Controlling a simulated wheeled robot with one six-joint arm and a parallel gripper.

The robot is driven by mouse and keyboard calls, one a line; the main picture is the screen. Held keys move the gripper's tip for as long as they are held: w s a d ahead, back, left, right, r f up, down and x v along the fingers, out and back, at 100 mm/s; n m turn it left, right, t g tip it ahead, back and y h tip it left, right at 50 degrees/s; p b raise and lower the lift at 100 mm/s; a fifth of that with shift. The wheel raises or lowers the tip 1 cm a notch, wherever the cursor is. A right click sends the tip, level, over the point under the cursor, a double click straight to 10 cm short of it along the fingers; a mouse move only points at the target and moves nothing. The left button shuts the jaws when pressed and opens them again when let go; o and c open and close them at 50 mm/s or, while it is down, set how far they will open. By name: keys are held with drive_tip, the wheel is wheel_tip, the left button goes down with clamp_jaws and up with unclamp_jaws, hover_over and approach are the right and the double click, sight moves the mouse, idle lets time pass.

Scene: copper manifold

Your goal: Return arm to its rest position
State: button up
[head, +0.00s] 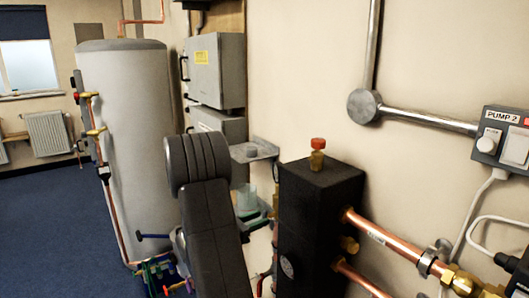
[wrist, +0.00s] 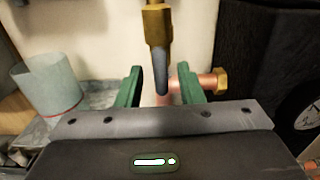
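My arm, dark grey, rises through the lower middle of the head view. My gripper (wrist: 160,84) shows in the wrist view as two green fingers standing apart. A brass fitting (wrist: 158,25) with a dark grey rounded end (wrist: 161,75) hangs down in line with the gap between the fingers. Bare space shows on both sides of it, and no finger is seen touching it. In the head view my arm hides much of the area around the gripper, and I cannot make out its fingers there.
A black block (head: 322,225) with a red-capped brass valve (head: 317,155) and copper pipes (head: 385,237) stands right of my arm. A translucent cup (wrist: 48,84) is left of the fingers. A grey cylinder (head: 128,130) stands further left. Blue floor (head: 50,220) is open at far left.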

drive_tip(key=shift+x, duration=1.5)
drive_tip(key=shift+s+a, duration=0.1)
drive_tip(key=shift+a, duration=0.05)
